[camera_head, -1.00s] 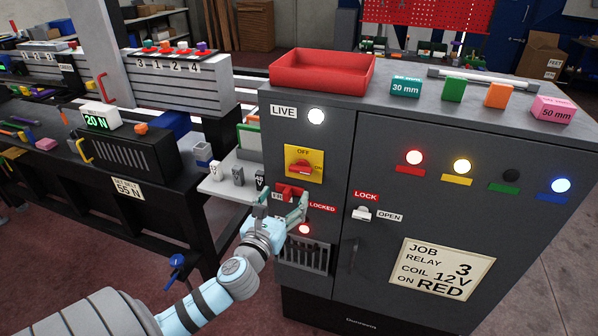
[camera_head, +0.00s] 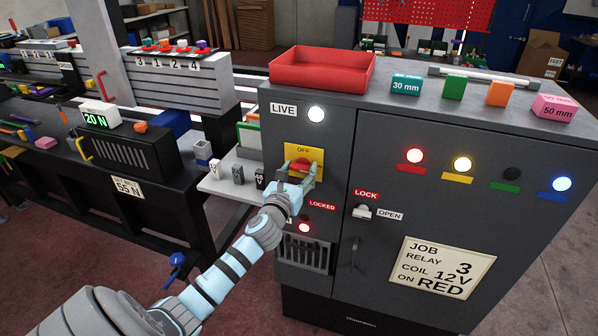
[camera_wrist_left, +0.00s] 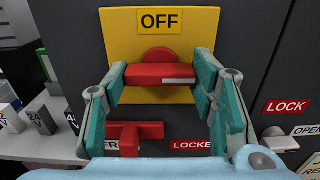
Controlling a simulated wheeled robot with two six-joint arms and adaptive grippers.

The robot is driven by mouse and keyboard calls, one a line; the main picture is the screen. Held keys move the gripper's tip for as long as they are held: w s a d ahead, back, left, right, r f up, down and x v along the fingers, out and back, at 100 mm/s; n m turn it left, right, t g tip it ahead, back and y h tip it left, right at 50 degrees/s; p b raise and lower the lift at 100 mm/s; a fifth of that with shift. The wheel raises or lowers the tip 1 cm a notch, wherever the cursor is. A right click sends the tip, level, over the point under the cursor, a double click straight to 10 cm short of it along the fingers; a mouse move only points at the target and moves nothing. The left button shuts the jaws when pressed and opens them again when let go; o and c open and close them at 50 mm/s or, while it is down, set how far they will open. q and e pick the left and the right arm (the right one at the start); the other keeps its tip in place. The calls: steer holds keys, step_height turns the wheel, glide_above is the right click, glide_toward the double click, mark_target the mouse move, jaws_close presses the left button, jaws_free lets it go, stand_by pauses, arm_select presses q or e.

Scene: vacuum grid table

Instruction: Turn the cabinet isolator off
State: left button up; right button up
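The cabinet isolator is a red rotary handle (camera_head: 302,162) on a yellow plate (camera_head: 290,154) on the cabinet's left door. In the left wrist view the handle (camera_wrist_left: 158,74) lies horizontal, its white mark at the right end. The OFF label (camera_wrist_left: 160,21) is above it. My left gripper (camera_head: 298,173) is at the plate. In the wrist view its fingers (camera_wrist_left: 160,82) are open, one beside each end of the handle; I cannot tell whether they touch it. The ON label is hidden. The LIVE lamp (camera_head: 316,116) is lit white. My right gripper is not in view.
A red T-shaped handle (camera_wrist_left: 135,134) sits just below the isolator, near the LOCKED label (camera_wrist_left: 192,145). A white LOCK/OPEN switch (camera_head: 362,211) is to the right. A small shelf (camera_head: 219,187) with grey blocks juts out at the left. A red tray (camera_head: 322,70) stands on the cabinet.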

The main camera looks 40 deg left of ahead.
arm_select(q)
steer(key=shift+c, duration=0.9)
steer(key=shift+n, duration=1.5)
steer(key=n, duration=1)
steer(key=shift+n+b, duration=0.6)
steer(key=shift+n, duration=1.9)
steer(key=o, duration=1.1)
